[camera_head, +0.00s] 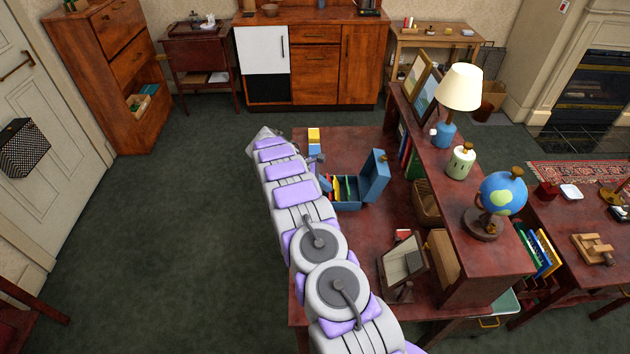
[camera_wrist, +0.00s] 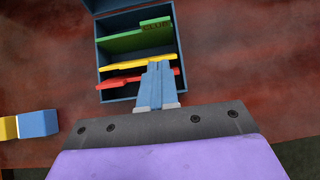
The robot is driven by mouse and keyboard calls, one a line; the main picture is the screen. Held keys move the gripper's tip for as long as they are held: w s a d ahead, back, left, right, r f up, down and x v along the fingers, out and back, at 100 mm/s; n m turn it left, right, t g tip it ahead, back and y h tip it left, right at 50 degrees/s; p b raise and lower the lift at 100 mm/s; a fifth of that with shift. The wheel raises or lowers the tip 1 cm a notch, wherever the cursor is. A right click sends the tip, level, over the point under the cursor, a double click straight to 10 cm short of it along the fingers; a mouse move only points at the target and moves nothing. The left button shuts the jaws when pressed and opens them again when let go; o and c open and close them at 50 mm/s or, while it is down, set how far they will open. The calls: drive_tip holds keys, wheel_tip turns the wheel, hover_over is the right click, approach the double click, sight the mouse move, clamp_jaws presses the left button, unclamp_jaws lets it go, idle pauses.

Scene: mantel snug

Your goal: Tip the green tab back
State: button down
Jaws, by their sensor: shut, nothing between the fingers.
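The green tab (camera_wrist: 135,41) is a divider card marked "CLUB" on its raised right part. It stands in the open blue box (camera_wrist: 102,62), behind a yellow divider (camera_wrist: 122,66) and a red divider (camera_wrist: 115,80). The blue box (camera_head: 347,206) also shows in the head view, its lid (camera_head: 376,174) raised. My gripper (camera_wrist: 160,66) is shut and empty. In the wrist view its fingertips overlap the yellow and red dividers, below the green tab in the picture; I cannot tell whether they touch. My fingers are not clear in the head view.
The box stands on a reddish-brown desk (camera_head: 345,250). A yellow and blue block (camera_head: 314,136) is near it, also in the wrist view (camera_wrist: 37,123). A raised shelf with a lamp (camera_head: 460,88) and globe (camera_head: 502,193) lies right. A tilted framed stand (camera_head: 402,262) is nearer.

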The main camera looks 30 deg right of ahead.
sight(347, 193)
drive_tip(key=d, duration=0.1)
drive_tip(key=s+d+f, duration=0.1)
drive_tip(key=d+b, duration=0.1)
drive_tip(key=shift+s+d+f, duration=0.15)
drive_tip(key=shift+s+d, duration=0.1)
drive_tip(key=shift+s, duration=0.1)
drive_tip(key=shift+s+d, duration=0.25)
drive_tip(key=shift+d, duration=0.3)
